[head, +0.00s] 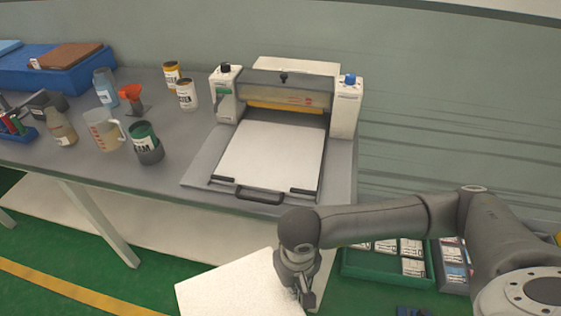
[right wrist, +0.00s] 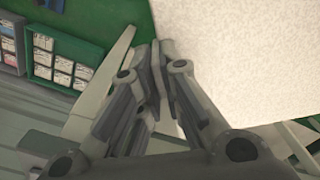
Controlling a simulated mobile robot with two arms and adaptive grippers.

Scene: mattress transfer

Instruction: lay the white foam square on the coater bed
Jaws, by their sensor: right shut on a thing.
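The white foam square (head: 230,290) hangs low in front of the table in the head view, partly cut off by the bottom edge. My right gripper (head: 303,290) is shut on its right edge. In the right wrist view the foam (right wrist: 240,60) fills the upper right, and the fingers (right wrist: 160,85) meet at its edge. The coater bed (head: 268,155) is a flat pale plate on the coater (head: 285,88), with a dark handle at its front. The bed is bare and lies above and behind the foam in the picture. My left gripper is not in view.
A green crate (head: 385,268) of boxes is at lower right.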

